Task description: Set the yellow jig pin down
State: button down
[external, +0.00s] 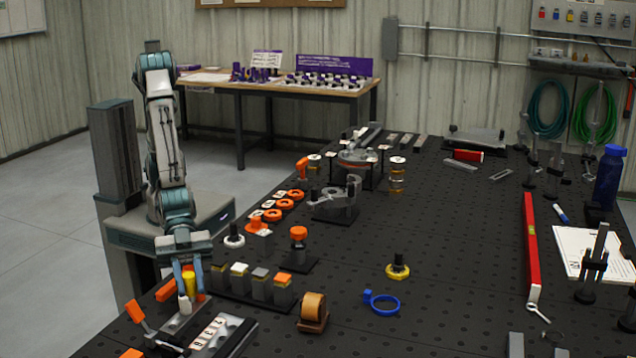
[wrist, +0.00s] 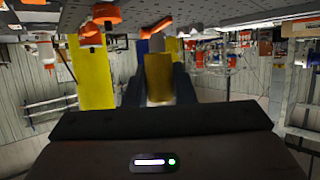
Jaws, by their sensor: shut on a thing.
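The yellow jig pin (external: 189,282) is upright between the blue fingertips of my gripper (external: 188,272) at the near left of the dark bench. My gripper is shut on it. In the wrist view the yellow pin (wrist: 158,76) sits between the two dark fingers (wrist: 159,88). A pale piece shows just below the pin in the external view; I cannot tell whether the pin touches it or the surface underneath.
A row of small blocks with coloured tops (external: 261,272) stands just right of my gripper. A metal plate with lettered tiles (external: 208,333) and an orange-handled clamp (external: 135,312) lie in front. A tape roll (external: 313,308) stands farther right. The bench's middle has clear room.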

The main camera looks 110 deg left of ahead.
jog(key=w+a+m+g+h+b, duration=0.1)
jog(key=w+a, duration=0.2)
jog(key=a, duration=0.3)
jog(key=w+a+f+m+g+h, duration=0.1)
jog(key=w+a+g, duration=0.15)
jog(key=a, duration=0.45)
jog(key=w+a+m+b, duration=0.1)
jog(key=w+a+m, duration=0.1)
jog(key=w+a, duration=0.3)
jog(key=w+a+f+p, duration=0.1)
jog(key=w+a+f, duration=0.3)
jog(key=w+a, duration=0.1)
jog(key=w+a+f+p, duration=0.1)
jog(key=w+a+f, duration=0.1)
jog(key=a+f, duration=0.1)
jog(key=shift+w+a+p, duration=0.25)
jog(key=shift+w+p, duration=0.1)
jog(key=shift+w, duration=0.05)
notch_tip(320, 180, down, 4)
jog(key=shift+r+p, duration=0.1)
jog(key=shift+p, duration=0.3)
jog(key=shift+f, duration=0.2)
